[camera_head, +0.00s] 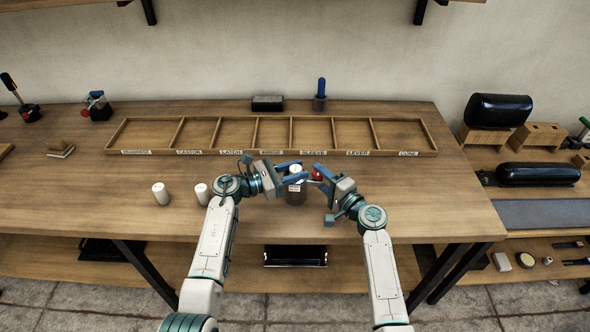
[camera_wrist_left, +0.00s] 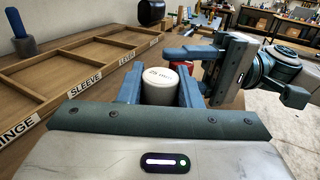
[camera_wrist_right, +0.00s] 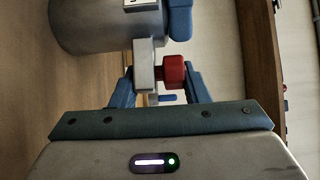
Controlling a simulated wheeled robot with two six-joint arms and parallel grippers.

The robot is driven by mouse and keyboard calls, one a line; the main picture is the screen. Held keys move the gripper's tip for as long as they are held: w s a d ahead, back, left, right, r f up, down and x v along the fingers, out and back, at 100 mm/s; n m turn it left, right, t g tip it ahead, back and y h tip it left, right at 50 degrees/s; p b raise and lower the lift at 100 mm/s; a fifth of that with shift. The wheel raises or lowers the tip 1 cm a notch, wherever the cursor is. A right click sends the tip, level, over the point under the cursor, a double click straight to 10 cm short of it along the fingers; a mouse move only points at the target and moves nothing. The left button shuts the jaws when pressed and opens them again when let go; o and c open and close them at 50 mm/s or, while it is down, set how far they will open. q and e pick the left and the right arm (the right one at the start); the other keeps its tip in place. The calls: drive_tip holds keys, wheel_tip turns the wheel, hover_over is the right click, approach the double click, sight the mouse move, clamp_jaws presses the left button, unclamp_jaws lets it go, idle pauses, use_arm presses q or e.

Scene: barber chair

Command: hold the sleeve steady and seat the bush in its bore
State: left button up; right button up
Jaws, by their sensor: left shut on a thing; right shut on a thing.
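A grey cylindrical sleeve (camera_head: 296,196) with a small white label stands near the front of the bench. It also shows in the right wrist view (camera_wrist_right: 100,25), with a grey side lug and a red knob (camera_wrist_right: 173,71). My right gripper (camera_wrist_right: 160,85) is shut at the lug and red knob on the sleeve's side. A white bush (camera_head: 295,170) is directly above the sleeve. My left gripper (camera_wrist_left: 160,88) is shut on this bush, whose marked top (camera_wrist_left: 159,75) shows between the fingers. The fingers hide the joint between bush and sleeve, so I cannot tell whether the bush enters the bore.
Two other white bushes, a left one (camera_head: 161,194) and a right one (camera_head: 202,193), stand left of my left gripper. A labelled wooden tray (camera_head: 270,153) with empty compartments lies behind. A blue-handled tool (camera_head: 321,92) and a black block (camera_head: 267,103) stand at the back.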

use_arm(q)
drive_tip(key=o, duration=1)
drive_tip(key=shift+c, duration=0.2)
drive_tip(key=v, duration=1.2)
drive_tip(key=shift+r, duration=0.1)
use_arm(e)
drive_tip(key=o, duration=1.3)
